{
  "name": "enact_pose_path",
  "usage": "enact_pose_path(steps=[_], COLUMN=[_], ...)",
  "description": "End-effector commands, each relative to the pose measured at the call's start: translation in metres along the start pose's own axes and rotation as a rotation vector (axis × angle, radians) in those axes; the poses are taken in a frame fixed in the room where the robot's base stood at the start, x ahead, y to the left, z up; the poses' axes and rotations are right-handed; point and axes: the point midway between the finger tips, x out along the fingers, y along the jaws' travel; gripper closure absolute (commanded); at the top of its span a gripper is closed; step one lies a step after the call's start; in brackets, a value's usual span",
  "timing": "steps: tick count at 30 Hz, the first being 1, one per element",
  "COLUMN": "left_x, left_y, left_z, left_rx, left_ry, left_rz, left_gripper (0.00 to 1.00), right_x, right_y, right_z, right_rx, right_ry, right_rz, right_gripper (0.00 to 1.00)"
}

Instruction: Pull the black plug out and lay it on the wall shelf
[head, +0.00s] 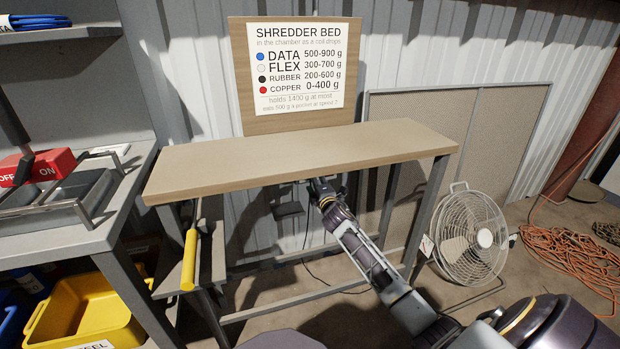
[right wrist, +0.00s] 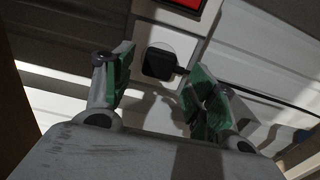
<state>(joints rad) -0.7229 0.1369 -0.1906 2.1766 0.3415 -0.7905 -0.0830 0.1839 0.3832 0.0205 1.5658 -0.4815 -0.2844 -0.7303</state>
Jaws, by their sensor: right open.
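The black plug (right wrist: 158,62) sits in a white socket plate on the corrugated wall in the right wrist view, with a dark cord running off to the right. My right gripper (right wrist: 162,85) is open; its green-padded fingers stand on either side of the plug, with a gap to each. In the head view my right gripper (head: 320,186) reaches under the wooden top, and the plug cannot be made out there. A shelf (head: 62,32) with blue cable on it is at the upper left; I cannot tell whether it is the wall shelf. My left gripper is out of view.
The wooden bench top (head: 300,155) overhangs my right gripper. A red switch box (head: 38,167) is on the left bench. A yellow bin (head: 85,310) stands below. A fan (head: 468,235) and orange cable (head: 575,262) are on the right floor. A red panel (right wrist: 182,4) is above the plug.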

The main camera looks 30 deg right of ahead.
Motion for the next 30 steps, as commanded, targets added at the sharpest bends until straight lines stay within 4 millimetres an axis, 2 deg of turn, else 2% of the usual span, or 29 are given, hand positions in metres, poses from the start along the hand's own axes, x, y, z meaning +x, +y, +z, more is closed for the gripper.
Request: enact_pose_path(steps=[12, 30], left_x=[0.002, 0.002], left_y=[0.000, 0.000], left_z=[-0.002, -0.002], left_rx=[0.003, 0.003], left_ry=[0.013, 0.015], left_rz=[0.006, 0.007], left_gripper=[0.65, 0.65], right_x=[0.028, 0.032], right_y=[0.001, 0.001], right_z=[0.000, 0.000], right_rx=[0.001, 0.000], right_ry=[0.000, 0.000], right_rz=[0.002, 0.001], right_gripper=[0.43, 0.43])
